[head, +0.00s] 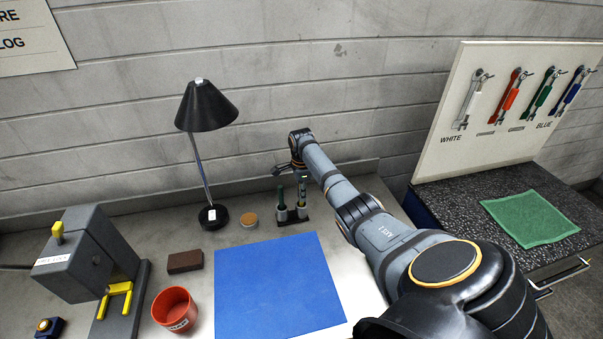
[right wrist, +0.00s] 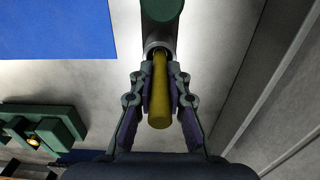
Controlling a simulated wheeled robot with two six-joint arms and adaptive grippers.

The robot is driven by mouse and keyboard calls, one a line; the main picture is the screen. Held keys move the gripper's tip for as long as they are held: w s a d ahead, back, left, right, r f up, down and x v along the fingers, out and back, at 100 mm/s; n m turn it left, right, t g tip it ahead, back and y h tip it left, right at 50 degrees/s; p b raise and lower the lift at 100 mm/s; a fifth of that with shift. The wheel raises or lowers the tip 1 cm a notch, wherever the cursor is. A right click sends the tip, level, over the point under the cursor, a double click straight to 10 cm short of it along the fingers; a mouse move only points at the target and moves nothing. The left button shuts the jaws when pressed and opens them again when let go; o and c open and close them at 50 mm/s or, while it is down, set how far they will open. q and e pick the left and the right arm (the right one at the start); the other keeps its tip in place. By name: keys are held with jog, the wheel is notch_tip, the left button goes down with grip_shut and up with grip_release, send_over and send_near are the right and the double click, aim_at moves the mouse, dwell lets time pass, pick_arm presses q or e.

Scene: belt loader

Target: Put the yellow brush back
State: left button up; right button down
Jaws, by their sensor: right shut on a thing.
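My right gripper (head: 297,172) is at the back of the bench, above a small dark holder (head: 291,219). In the right wrist view its fingers (right wrist: 160,100) are shut on the yellow handle of the brush (right wrist: 159,92). Beyond the fingers a pale collar and a dark green cylinder adjoin the handle; I cannot tell whether the brush is seated in the holder. A green-handled brush (head: 281,197) stands upright at the holder's left. My left gripper is not in view.
A blue mat (head: 275,285) lies in front of the holder. A cork disc (head: 249,220), black lamp (head: 207,105), brown block (head: 185,262) and red pot (head: 175,308) stand leftward. A grey press (head: 75,265) is far left. A green cloth (head: 530,218) and tool board are right.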

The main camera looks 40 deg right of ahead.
jog(key=c, duration=1.3)
grip_release()
jog(key=shift+a, duration=0.1)
notch_tip(320, 180, up, 11)
jog(key=b, duration=0.3)
jog(key=shift+r, duration=0.6)
